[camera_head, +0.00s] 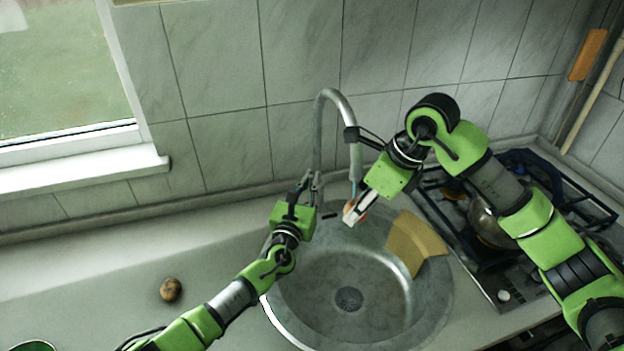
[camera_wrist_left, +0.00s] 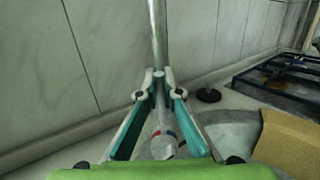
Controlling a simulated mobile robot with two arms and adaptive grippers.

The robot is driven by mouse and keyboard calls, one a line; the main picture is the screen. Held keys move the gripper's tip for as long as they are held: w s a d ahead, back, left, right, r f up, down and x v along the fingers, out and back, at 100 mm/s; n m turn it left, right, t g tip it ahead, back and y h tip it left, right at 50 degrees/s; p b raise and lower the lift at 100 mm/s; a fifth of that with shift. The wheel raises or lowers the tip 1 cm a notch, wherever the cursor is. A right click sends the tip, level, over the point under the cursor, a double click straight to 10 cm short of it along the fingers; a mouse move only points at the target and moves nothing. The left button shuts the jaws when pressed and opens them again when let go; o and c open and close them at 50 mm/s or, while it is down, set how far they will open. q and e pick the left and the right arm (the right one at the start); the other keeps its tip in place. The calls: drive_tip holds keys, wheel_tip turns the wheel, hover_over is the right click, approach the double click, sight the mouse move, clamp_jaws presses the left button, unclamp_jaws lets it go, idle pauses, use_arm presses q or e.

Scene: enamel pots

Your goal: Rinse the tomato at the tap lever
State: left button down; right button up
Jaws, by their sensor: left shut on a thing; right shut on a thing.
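The steel tap (camera_head: 319,130) rises behind the sink, its spout curving over to the right. My left gripper (camera_head: 313,181) is at the tap's lower part. In the left wrist view its fingers (camera_wrist_left: 159,84) close together at the tap's pipe (camera_wrist_left: 158,35), with red and blue marks on the tap below. It is shut on the tap lever, which the fingers mostly hide. My right gripper (camera_head: 358,208) is shut on the tomato (camera_head: 363,203), a small orange-red patch just below the spout. A thin bluish streak, apparently water, shows between spout and tomato.
The round steel sink (camera_head: 300,308) is empty around its drain. A tan cloth or sponge (camera_head: 415,243) lies over its right rim. A gas hob (camera_head: 510,270) with a metal pot (camera_head: 487,222) stands at right. A brown round item (camera_head: 171,289) lies on the left counter.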

use_arm(q)
drive_tip(key=shift+s+a, duration=0.1)
idle(0.4)
drive_tip(key=c, duration=2.2)
unclamp_jaws()
drive_tip(key=shift+s, duration=0.1)
drive_tip(key=shift+s+a+f, duration=0.2)
drive_tip(key=shift+s, duration=0.35)
drive_tip(key=v, duration=1)
drive_tip(key=shift+s+a, duration=0.2)
drive_tip(key=shift+s, duration=0.1)
